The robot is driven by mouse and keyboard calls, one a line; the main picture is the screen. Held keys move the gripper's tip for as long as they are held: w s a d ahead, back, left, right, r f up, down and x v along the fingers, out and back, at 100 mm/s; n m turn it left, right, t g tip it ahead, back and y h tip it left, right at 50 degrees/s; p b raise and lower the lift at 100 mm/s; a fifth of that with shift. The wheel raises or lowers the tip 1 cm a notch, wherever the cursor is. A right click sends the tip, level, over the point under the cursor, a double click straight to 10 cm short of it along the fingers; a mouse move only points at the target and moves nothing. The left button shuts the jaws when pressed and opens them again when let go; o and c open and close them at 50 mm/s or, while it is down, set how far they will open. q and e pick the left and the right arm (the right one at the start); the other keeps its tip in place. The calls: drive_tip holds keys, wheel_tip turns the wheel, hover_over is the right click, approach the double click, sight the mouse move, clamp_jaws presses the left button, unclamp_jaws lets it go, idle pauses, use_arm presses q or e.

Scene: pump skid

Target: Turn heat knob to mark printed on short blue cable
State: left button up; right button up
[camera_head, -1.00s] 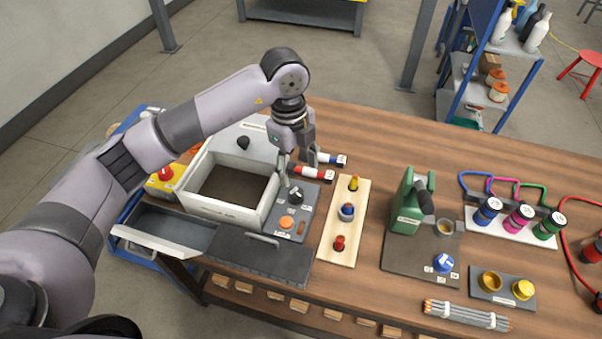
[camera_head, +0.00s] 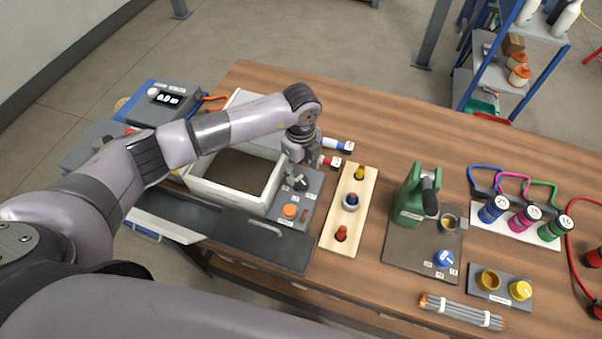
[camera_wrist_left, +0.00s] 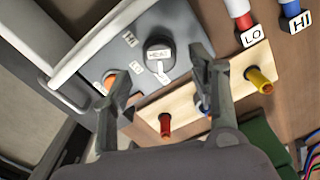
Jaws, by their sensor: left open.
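The black heat knob (camera_head: 301,183) sits on the grey panel beside the white open box. In the left wrist view the knob (camera_wrist_left: 158,50) bears a "HEAT" label, with small white marks around it; one reads "HI". The short blue cable (camera_head: 338,146) lies behind the panel, and its white tag (camera_wrist_left: 295,20) reads "HI". A red cable (camera_head: 330,162) lies next to it, tagged "LO". My left gripper (camera_wrist_left: 160,80) is open and empty, its fingers spread above the panel near the knob, apart from it. My right gripper is not in view.
The white box (camera_head: 232,195) stands left of the knob. An orange button (camera_head: 290,211) is in front of it. A wooden board (camera_head: 346,230) with coloured pegs stands close to the right. A green machine (camera_head: 412,195) is further right. Bare table lies behind the cables.

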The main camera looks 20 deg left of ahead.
sight(301, 180)
use_arm(q)
wheel_tip(301, 180, down, 4)
drive_tip(key=shift+r+p, duration=0.1)
drive_tip(key=shift+p, duration=0.2)
drive_tip(key=shift+f, duration=0.4)
drive_tip(key=c, duration=1.2)
drive_tip(key=shift+o, duration=0.2)
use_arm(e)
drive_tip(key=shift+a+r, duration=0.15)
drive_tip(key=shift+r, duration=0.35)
